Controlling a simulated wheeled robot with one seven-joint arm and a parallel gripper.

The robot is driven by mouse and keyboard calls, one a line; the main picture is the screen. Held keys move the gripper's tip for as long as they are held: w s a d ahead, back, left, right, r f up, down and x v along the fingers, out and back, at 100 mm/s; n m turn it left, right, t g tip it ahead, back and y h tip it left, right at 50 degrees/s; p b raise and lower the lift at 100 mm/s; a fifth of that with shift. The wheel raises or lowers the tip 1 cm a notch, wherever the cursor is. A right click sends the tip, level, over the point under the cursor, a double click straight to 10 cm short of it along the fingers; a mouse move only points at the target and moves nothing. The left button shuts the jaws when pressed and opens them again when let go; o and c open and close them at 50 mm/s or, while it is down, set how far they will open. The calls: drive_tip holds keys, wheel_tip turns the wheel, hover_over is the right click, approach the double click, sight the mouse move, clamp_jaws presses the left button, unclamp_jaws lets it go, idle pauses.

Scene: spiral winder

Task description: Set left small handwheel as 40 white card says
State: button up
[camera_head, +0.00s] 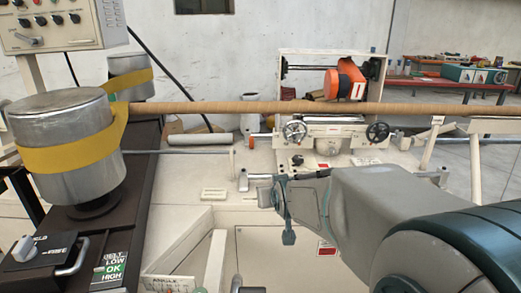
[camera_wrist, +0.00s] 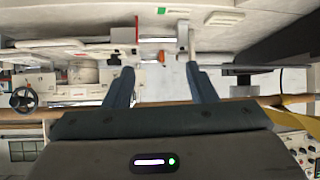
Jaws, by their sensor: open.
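A spoked handwheel (camera_wrist: 24,99) shows at the left of the wrist view; I cannot tell which one. A pale card (camera_head: 214,194) lies on the machine bed, its writing too small to read.
A metal drum (camera_head: 65,115) with a yellow belt stands at left, below a control panel (camera_head: 60,25). An orange unit (camera_head: 344,82) sits above the carriage. A metal bracket (camera_head: 243,180) stands close left of my gripper.

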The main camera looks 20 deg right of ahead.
drive_tip(key=w+d+f+t+h+b, duration=0.1)
drive_tip(key=w+d+f+t+b, duration=0.2)
drive_tip(key=w+d+t+b, duration=0.4)
drive_tip(key=m+t+h+b, duration=0.1)
drive_tip(key=t+h+b, duration=0.2)
drive_tip(key=t+b, duration=0.1)
approach(296, 137)
drive_tip(key=x, duration=0.9)
drive_tip(key=shift+w+d+r, duration=0.1)
drive_tip(key=shift+w, duration=0.1)
drive_tip(key=c, duration=1)
